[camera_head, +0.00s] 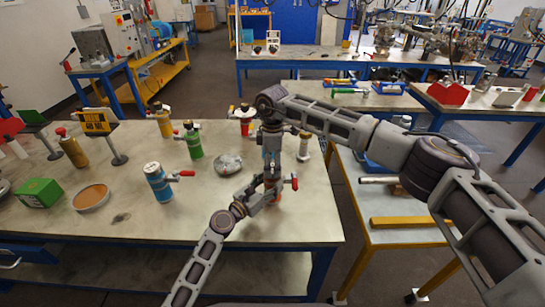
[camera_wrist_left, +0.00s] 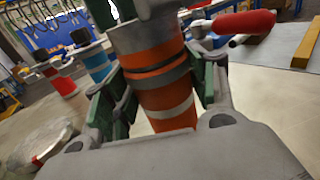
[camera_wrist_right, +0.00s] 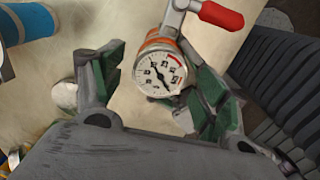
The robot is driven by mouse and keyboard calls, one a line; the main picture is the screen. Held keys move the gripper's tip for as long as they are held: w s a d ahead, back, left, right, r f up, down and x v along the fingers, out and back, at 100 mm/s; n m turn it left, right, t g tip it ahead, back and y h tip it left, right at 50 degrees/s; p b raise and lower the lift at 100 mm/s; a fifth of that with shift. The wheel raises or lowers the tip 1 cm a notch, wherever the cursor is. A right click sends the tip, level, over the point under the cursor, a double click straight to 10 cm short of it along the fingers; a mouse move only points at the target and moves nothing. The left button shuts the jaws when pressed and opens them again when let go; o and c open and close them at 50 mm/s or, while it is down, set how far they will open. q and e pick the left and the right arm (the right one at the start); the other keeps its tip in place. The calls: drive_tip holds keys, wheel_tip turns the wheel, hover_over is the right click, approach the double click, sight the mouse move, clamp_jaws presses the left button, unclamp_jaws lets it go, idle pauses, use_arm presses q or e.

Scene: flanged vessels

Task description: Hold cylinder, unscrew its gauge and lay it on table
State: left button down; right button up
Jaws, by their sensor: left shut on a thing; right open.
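The orange cylinder (camera_wrist_left: 158,72) with grey and white bands stands upright on the table in the left wrist view. A red-handled valve (camera_wrist_left: 245,22) sticks out near its top. My left gripper (camera_wrist_left: 158,98) is shut around its body. The round white-faced gauge (camera_wrist_right: 160,73) shows face-on in the right wrist view, with the red handle (camera_wrist_right: 222,15) beyond it. My right gripper (camera_wrist_right: 156,88) is open, with one finger on either side of the gauge; contact is not clear. In the head view the arms largely hide the cylinder.
A blue cylinder (camera_head: 158,185), a green cylinder (camera_head: 193,142) and a grey round lump (camera_head: 228,163) stand left of the arms. A green box (camera_head: 38,193) and an orange-topped dish (camera_head: 91,197) are further left. The table's (camera_head: 200,222) front middle is clear.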

drive_tip(key=shift+f, duration=1.35)
drive_tip(key=c, duration=1.1)
drive_tip(key=n, duration=1)
drive_tip(key=shift+r, duration=0.1)
drive_tip(key=n, duration=0.5)
drive_tip(key=shift+a+n, duration=0.1)
drive_tip(key=shift+n, duration=0.3)
drive_tip(key=shift+o, duration=0.2)
drive_tip(key=n, duration=0.4)
drive_tip(key=shift+n, duration=0.4)
